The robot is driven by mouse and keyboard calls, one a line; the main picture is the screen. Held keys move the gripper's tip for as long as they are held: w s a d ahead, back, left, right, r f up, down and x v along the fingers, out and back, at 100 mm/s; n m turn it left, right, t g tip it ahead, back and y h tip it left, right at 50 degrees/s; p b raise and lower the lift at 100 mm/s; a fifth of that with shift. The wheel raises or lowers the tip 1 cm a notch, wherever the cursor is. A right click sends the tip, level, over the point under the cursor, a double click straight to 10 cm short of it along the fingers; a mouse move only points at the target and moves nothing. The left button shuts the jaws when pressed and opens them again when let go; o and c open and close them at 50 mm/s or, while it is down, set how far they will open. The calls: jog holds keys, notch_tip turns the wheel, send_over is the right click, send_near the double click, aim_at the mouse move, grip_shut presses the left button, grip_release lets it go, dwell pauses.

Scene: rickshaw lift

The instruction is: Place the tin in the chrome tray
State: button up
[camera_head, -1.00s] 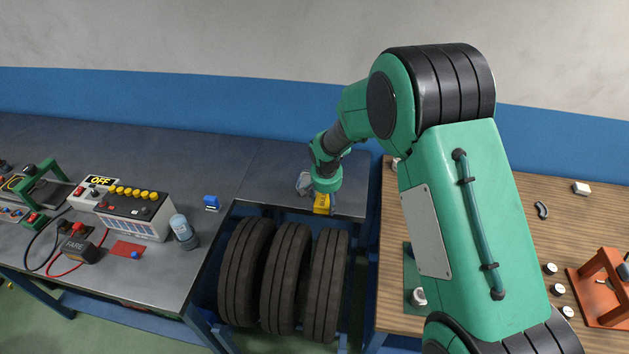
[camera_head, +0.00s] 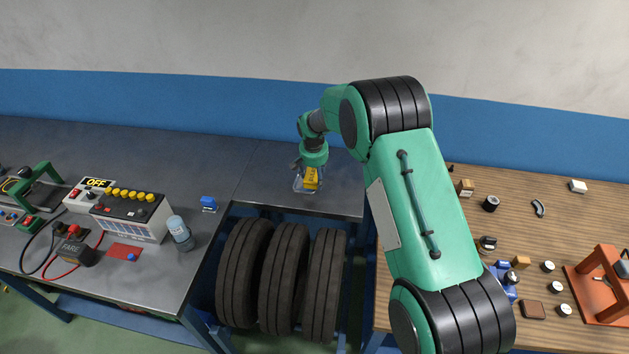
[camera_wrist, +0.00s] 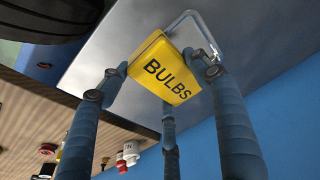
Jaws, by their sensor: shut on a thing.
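The tin is a yellow box marked BULBS (camera_head: 311,180); it fills the middle of the wrist view (camera_wrist: 165,70). My gripper (camera_wrist: 163,88) is shut on it, with fingers at its sides. In the head view my gripper (camera_head: 312,168) hangs over the back of the grey bench. The chrome tray (camera_head: 298,186) is on that bench, partly hidden behind the tin and gripper. Its shiny rim (camera_wrist: 207,32) shows just beyond the tin in the wrist view. The tin overlaps the tray in the picture; I cannot tell whether it touches the tray floor.
Several tyres (camera_head: 278,275) stand below the bench's front edge. A small blue item (camera_head: 208,203) and a bottle (camera_head: 180,232) stand to the left. A wooden bench (camera_head: 490,255) with several small parts is on the right. Grey bench between blue item and tray is clear.

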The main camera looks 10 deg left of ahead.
aim_at(314, 179)
jog(key=shift+w+a, duration=0.25)
jog(key=shift+w, duration=0.4)
jog(key=shift+f, duration=0.1)
jog(key=shift+s+x, duration=0.2)
jog(key=shift+x, duration=0.6)
jog(key=shift+s+x, duration=0.15)
jog(key=shift+x, duration=0.65)
jog(key=shift+f+b, duration=0.3)
jog(key=shift+f, duration=0.1)
jog(key=o, duration=1.7)
jog(key=shift+o, duration=0.2)
jog(key=shift+r, duration=0.1)
